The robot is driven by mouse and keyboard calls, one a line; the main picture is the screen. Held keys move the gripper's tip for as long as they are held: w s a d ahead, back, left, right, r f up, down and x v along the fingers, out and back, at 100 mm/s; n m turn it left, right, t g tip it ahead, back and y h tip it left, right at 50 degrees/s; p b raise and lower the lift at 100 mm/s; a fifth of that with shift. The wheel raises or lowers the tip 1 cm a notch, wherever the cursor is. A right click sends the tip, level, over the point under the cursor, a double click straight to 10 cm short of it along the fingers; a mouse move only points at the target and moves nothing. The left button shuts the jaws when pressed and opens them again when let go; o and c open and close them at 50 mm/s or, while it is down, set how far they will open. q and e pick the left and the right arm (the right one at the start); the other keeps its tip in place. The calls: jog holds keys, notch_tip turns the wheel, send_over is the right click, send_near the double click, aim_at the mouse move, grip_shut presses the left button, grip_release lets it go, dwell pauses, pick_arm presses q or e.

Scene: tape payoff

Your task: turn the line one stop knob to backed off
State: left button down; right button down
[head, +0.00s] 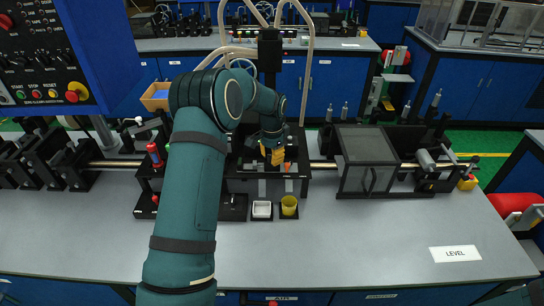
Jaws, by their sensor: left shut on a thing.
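My left arm reaches up from the bottom of the head view to the black fixture (240,178) in the middle of the bench. My left gripper (279,158), with yellow-orange fingers, points down at this fixture. Its fingers are closed together on something small at the fixture, which I take to be the stop knob. The knob is hidden by the fingers, so its turned position cannot be read. A small orange part (288,167) shows just beside the fingertips. My right gripper is not in view.
A dark clear-sided box (368,172) is to the right.

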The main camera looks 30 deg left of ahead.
pick_arm(q)
jog(key=shift+n, duration=0.9)
jog(key=c, duration=0.6)
grip_release()
